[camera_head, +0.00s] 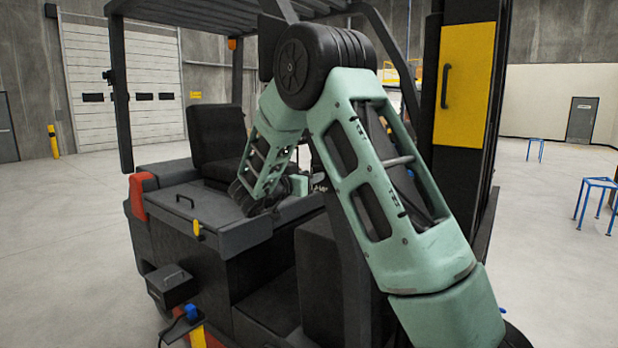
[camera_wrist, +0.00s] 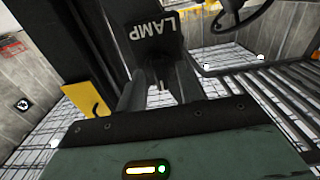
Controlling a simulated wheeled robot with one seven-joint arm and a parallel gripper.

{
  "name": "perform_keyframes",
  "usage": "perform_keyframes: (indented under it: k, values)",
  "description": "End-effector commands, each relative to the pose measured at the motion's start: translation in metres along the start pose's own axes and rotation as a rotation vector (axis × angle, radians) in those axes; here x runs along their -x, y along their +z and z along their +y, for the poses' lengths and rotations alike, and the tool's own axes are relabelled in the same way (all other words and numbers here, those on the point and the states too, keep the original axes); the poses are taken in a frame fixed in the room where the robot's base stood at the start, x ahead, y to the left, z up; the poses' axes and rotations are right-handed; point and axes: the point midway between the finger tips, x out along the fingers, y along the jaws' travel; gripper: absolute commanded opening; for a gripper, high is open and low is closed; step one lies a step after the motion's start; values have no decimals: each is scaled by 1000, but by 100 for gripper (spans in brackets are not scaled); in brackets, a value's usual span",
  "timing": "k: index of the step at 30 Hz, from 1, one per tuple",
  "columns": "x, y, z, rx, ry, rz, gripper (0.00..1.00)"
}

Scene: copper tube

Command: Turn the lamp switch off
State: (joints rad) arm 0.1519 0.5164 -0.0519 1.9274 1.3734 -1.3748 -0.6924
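A dark panel (camera_wrist: 156,28) with the white word LAMP, tilted in the picture, is at the top middle of the wrist view. My gripper (camera_wrist: 160,88) shows there as two dark fingers pointing towards the panel, with a bright gap between them. The gripper looks open. A small thin dark shape shows in the gap; I cannot tell whether it is the lamp switch or whether the fingers touch it. In the head view my arm reaches over the forklift (camera_head: 262,255), and my gripper end is mostly hidden behind my own arm link. The panel cannot be made out there.
The forklift's seat (camera_head: 217,138) is left of my wrist, and its dark mast with a yellow plate (camera_head: 464,85) stands close right. A steering wheel (camera_wrist: 232,14) shows near the panel in the wrist view. Blue stools (camera_head: 598,187) stand far right on open floor.

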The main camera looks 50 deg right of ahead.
Motion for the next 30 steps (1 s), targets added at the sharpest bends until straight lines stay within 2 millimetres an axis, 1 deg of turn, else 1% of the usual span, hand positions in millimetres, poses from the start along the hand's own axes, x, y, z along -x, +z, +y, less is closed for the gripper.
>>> perform_keyframes:
  k: [5, 8, 11, 24, 27, 30]
  values:
    - [3, 0, 0, -2, -1, 1, 36]
    - [13, 2, -1, -2, -2, 1, 36]
    - [31, 4, -1, -4, -5, 1, 36]
    - [132, 4, -1, -3, -5, 1, 36]
    - [150, 4, 0, -2, -3, 0, 36]
    - [162, 2, 0, -2, -2, 0, 36]
